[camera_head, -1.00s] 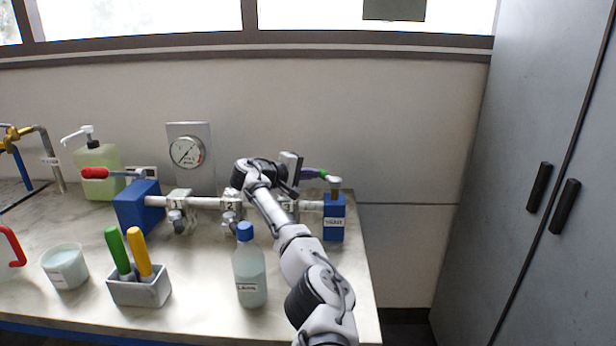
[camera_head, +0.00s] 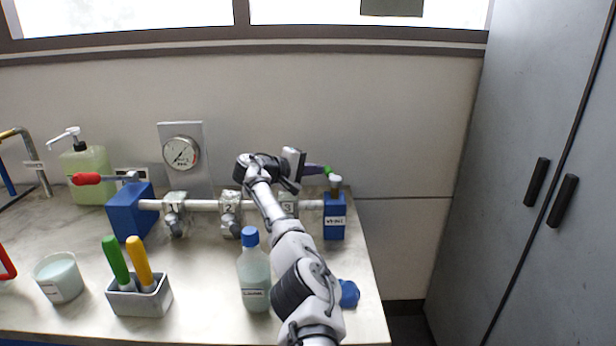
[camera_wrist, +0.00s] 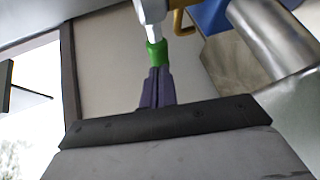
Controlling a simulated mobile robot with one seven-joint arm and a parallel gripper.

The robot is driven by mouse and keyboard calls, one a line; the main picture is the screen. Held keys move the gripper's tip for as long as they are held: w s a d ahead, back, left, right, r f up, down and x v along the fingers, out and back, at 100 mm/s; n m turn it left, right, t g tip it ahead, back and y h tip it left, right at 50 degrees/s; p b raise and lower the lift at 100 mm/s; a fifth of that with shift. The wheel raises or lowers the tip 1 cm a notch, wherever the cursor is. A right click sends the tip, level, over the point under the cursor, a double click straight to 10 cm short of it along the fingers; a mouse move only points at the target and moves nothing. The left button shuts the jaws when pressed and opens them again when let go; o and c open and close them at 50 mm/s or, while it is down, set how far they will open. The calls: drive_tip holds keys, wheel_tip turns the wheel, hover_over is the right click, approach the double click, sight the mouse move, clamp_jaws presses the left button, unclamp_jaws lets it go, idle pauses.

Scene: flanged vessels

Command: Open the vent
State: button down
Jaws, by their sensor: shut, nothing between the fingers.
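The vent is a blue block (camera_head: 334,222) with a white label at the right end of the pipe. A pale cap (camera_head: 335,181) on a brownish stem tops it. My gripper (camera_head: 327,170) has purple fingers with green tips and is just left of and behind that cap. In the wrist view my gripper (camera_wrist: 156,50) is shut and empty, its green tips at the end of a whitish metal piece (camera_wrist: 150,14). I cannot tell whether they touch. A brass-coloured part (camera_wrist: 178,20) and the blue block (camera_wrist: 212,14) show beside it.
A pipe (camera_head: 205,205) with several numbered clamps runs left to another blue block (camera_head: 130,212) with a red-handled lever (camera_head: 88,179). A blue-capped bottle (camera_head: 254,280) stands left of my arm. A blue object (camera_head: 349,293) lies to its right. The wall is close behind.

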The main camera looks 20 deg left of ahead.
drive_tip(key=shift+w+d, duration=0.1)
drive_tip(key=shift+w+d+p, duration=0.35)
drive_tip(key=shift+w+d, duration=0.05)
drive_tip(key=shift+w, duration=0.35)
idle(0.3)
